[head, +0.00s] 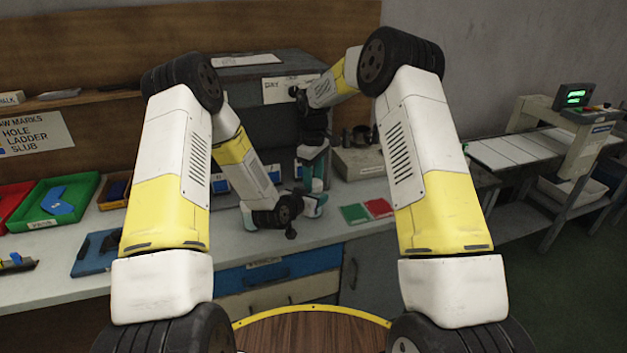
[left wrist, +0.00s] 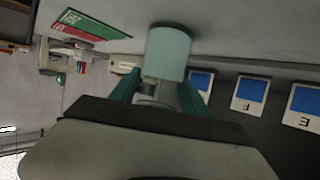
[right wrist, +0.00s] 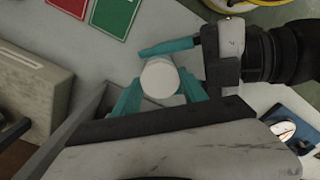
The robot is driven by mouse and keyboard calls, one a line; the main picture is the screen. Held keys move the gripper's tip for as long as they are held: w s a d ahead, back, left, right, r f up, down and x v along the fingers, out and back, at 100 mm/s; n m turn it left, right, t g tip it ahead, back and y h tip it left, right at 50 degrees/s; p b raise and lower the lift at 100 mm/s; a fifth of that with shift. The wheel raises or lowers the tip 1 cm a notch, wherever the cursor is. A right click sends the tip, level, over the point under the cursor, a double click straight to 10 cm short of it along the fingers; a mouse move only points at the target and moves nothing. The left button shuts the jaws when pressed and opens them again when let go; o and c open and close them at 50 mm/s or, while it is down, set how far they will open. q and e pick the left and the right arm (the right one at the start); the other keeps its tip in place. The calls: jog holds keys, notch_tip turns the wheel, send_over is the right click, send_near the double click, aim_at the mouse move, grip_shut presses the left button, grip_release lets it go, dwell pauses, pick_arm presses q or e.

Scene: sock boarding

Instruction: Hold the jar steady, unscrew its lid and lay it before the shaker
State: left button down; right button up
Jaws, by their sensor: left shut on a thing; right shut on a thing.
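The jar (left wrist: 167,52) is a pale blue-white cylinder standing upright on the bench. My left gripper (left wrist: 160,88) reaches it from the side and is shut on it with teal fingers. The lid (right wrist: 160,78) shows from above as a white disc in the right wrist view. My right gripper (right wrist: 158,90) comes down from above and is shut on the lid. In the head view the left gripper (head: 312,207) and right gripper (head: 312,178) meet close together and largely hide the jar. I cannot tell whether the lid is loose, nor surely pick out the shaker.
A green card (head: 354,214) and a red card (head: 378,207) lie right of the grippers. A beige box (head: 360,163) stands behind them. A dark cabinet (head: 270,125) stands close behind. Green tray (head: 57,204) and blue tray (head: 93,262) are at left.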

aim_at(314, 182)
jog(key=n, duration=0.9)
jog(key=shift+n, duration=0.3)
jog(key=shift+w, duration=0.1)
jog(key=shift+r, duration=0.15)
jog(key=shift+r, duration=1)
jog(key=shift+r, duration=2)
pick_arm(q)
jog(key=shift+c, duration=2.2)
grip_release()
